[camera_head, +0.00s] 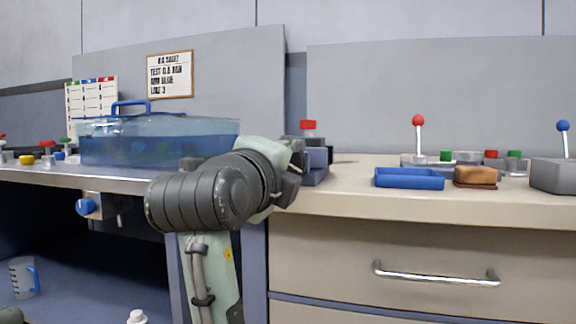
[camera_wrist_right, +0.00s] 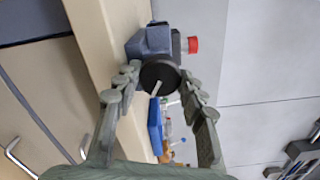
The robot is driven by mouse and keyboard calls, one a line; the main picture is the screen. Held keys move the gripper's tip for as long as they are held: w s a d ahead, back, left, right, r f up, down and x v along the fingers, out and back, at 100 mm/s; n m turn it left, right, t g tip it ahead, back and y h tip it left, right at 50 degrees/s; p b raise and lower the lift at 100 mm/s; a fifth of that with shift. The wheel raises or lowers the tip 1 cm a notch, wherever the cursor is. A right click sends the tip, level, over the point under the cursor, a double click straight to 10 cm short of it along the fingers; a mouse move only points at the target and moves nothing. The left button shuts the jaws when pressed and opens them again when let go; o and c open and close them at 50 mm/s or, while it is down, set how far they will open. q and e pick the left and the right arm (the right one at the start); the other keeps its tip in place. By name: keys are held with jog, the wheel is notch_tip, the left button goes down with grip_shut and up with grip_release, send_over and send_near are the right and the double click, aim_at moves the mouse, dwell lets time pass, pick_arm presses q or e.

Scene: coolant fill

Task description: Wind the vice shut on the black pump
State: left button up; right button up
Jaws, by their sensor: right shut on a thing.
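The blue-grey vice (camera_head: 318,160) stands at the left end of the beige bench, partly behind my right gripper (camera_head: 291,172). In the right wrist view the vice (camera_wrist_right: 150,40) lies beyond a round black handwheel (camera_wrist_right: 160,77) with a pale bar across it. My right gripper (camera_wrist_right: 160,75) is shut on this handwheel, one finger on each side. The black pump's body and the jaw gap cannot be made out.
A blue tray (camera_head: 409,179), a brown sponge-like block (camera_head: 475,176) and a red-knobbed lever (camera_head: 418,122) stand on the bench to the right. A clear tank of blue liquid (camera_head: 160,142) stands on the left bench. The bench front has a drawer (camera_head: 420,255).

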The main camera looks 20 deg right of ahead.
jog(key=shift+f, duration=0.1)
jog(key=o, duration=1.2)
jog(key=shift+c, duration=0.2)
jog(key=shift+s, duration=0.1)
jog(key=v, duration=0.8)
